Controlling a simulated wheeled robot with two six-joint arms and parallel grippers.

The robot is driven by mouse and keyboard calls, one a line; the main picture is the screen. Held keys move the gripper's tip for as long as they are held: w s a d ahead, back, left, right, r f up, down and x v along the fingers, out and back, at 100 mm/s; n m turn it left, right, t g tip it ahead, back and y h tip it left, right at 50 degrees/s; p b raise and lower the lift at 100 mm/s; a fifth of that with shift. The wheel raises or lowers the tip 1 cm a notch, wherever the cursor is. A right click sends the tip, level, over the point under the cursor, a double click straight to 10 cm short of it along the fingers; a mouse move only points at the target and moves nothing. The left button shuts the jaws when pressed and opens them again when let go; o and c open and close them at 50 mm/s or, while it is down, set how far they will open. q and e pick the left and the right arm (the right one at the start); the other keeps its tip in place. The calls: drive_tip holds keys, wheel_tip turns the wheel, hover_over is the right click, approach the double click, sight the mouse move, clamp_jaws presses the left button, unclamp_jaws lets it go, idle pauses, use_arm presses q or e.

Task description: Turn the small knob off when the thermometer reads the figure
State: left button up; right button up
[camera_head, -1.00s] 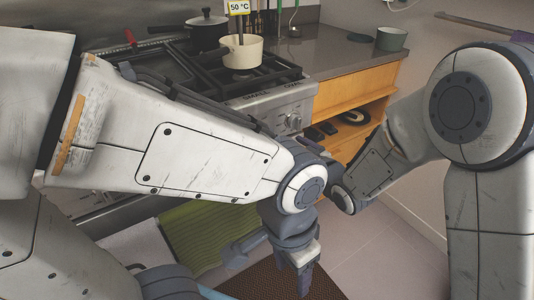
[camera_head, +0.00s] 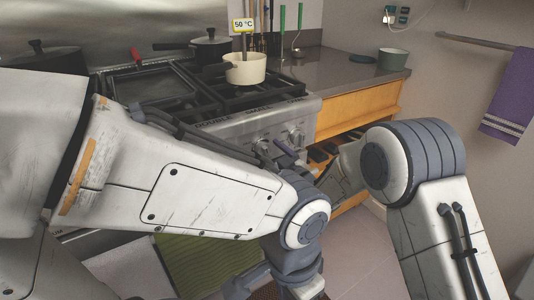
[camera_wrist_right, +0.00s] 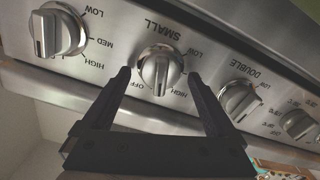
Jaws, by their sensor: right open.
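The thermometer sign (camera_head: 243,25) reads 50 °C above a cream pot (camera_head: 245,69) on the stove. In the right wrist view, the knob marked SMALL (camera_wrist_right: 160,69) is a round metal knob with a raised bar. Its bar stands nearly upright in the picture; its exact setting is unclear. My right gripper (camera_wrist_right: 160,76) is open, one finger on each side of this knob with gaps; the depth between them is unclear. In the head view my right gripper (camera_head: 287,152) is at the stove front. My left gripper (camera_head: 306,292) is low, cut by the bottom edge.
Other knobs flank it in the right wrist view: one at left (camera_wrist_right: 57,30) and the DOUBLE knob (camera_wrist_right: 239,100). A black pot (camera_head: 211,48) stands behind the cream pot. A green bowl (camera_head: 392,59) is on the counter; a purple towel (camera_head: 511,95) hangs at right.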

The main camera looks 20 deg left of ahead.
drive_tip(key=shift+w+a, duration=0.15)
drive_tip(key=shift+a, duration=0.1)
drive_tip(key=c, duration=1.4)
drive_tip(key=shift+o, duration=0.2)
drive_tip(key=shift+m, duration=1.7)
drive_tip(key=o, duration=1.4)
drive_tip(key=shift+c, duration=0.2)
drive_tip(key=shift+d, duration=0.1)
drive_tip(key=v, duration=1)
